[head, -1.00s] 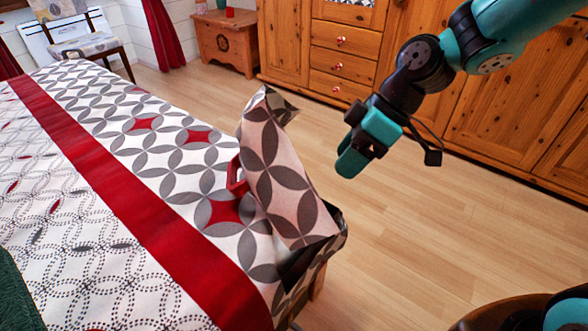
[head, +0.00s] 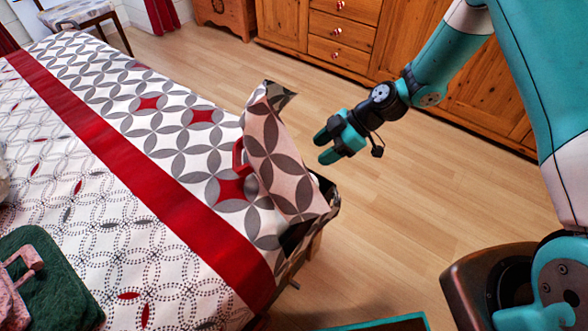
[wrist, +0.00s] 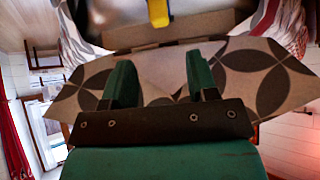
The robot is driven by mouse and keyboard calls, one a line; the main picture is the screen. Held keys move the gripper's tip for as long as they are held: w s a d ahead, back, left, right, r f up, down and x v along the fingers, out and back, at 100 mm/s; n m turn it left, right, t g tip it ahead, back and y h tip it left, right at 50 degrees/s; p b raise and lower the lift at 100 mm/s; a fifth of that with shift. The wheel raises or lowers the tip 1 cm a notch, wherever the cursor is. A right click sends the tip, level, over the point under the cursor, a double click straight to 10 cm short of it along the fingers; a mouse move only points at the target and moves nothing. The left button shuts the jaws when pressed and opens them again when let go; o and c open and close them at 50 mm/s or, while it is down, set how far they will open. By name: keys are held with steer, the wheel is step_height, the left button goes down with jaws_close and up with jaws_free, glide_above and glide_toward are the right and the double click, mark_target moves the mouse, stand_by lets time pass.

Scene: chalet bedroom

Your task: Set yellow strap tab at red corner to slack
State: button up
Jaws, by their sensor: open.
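The yellow strap tab (wrist: 158,12) shows at the top middle of the wrist view, hanging in the opening of the turned-up cover corner. It does not show in the head view. A red loop-shaped piece (head: 239,157) stands beside the raised patterned flap (head: 278,165) at the near right bed corner. My gripper (head: 325,147) is open and empty, in the air just right of the flap. In the wrist view its two green fingers (wrist: 160,82) are spread apart, with the flap (wrist: 262,78) behind them. The tab lies beyond the fingertips, roughly centred between them, not touched.
The bed (head: 110,165) with its red stripe fills the left. A green pad with a pink handle (head: 50,285) lies on it at lower left. Wooden cabinets (head: 340,40) stand along the back.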

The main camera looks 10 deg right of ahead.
mark_target(294, 170)
steer(key=x, duration=1)
steer(key=shift+a+f+b, duration=0.1)
steer(key=shift+a+b, duration=0.05)
steer(key=shift+b, duration=0.25)
jaws_close()
